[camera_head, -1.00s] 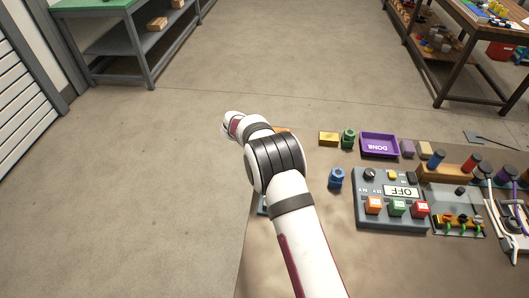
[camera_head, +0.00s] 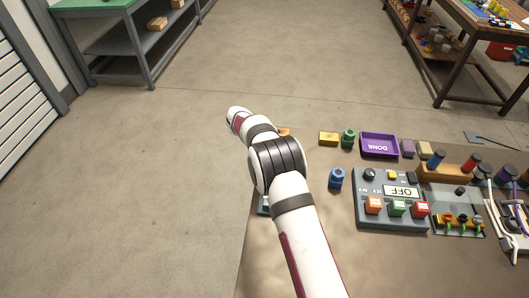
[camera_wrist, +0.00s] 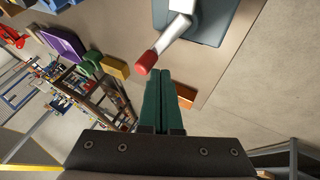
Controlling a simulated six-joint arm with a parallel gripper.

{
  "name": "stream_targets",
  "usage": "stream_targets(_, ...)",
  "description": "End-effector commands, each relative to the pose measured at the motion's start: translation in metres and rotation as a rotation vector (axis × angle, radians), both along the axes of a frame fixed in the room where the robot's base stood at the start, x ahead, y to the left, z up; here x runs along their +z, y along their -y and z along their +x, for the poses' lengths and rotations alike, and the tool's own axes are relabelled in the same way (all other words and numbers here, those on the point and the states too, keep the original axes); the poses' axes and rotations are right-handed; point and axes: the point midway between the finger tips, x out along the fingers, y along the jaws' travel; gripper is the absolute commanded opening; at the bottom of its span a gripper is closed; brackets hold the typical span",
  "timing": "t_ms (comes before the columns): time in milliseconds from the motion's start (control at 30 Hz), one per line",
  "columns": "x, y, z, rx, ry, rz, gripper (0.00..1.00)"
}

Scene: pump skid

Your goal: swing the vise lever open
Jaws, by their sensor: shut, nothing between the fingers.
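The vise lever (camera_wrist: 172,33) is a pale metal bar with a red tip (camera_wrist: 146,63), rising from a blue-grey base (camera_wrist: 208,25) at the top of the wrist view. My gripper (camera_wrist: 163,76) has two dark green fingers pressed together with nothing between them. Its fingertips are right beside the red tip, just to its right and below it in the picture. I cannot tell whether they touch. In the head view my arm hides the lever and the gripper; only a sliver of the base (camera_head: 263,210) may show beside my arm.
An orange block (camera_wrist: 186,96) lies close to the right of my fingers. Open floor lies left of the table.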

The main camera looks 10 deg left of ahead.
Motion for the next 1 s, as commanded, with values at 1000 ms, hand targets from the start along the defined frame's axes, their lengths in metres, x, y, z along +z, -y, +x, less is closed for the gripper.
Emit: stream_targets(1000,0.073,-0.086,-0.025,0.001,0.001,0.001,0.00)
